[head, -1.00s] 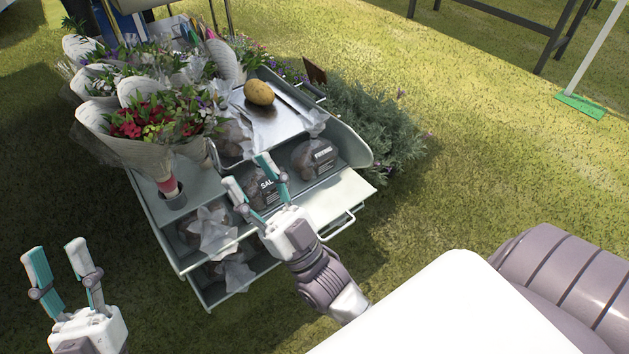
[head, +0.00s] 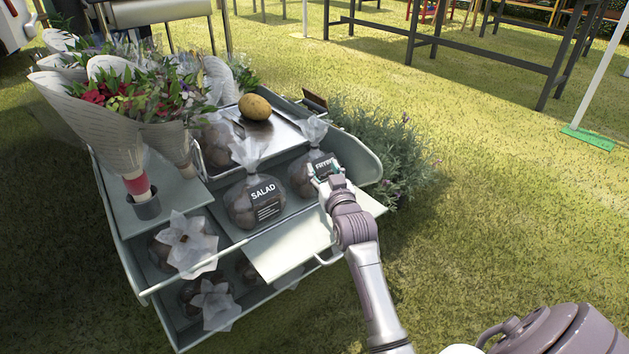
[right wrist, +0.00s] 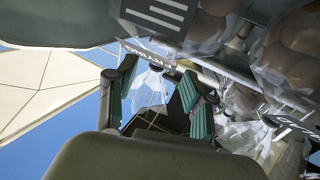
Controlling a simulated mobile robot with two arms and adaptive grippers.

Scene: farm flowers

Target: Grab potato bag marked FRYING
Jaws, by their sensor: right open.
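The FRYING bag (head: 302,178) is a clear bag of potatoes with a dark label and a gathered top. It stands in the right compartment of the stand's upper tier. My right gripper (head: 326,178) is at its front right side and hides part of the label. In the right wrist view the open fingers (right wrist: 160,105) are either side of the bag's clear gathered top (right wrist: 150,90), farther off; I cannot tell whether they touch it. The SALAD bag (head: 252,200) stands to the left. My left gripper is out of the head view.
The grey stand (head: 365,165) has raised side walls and a front flap (head: 290,248). A potato (head: 254,107) lies on a metal scale plate. More bags (head: 183,245) sit at the left and below. Wrapped bouquets (head: 100,110) crowd the left.

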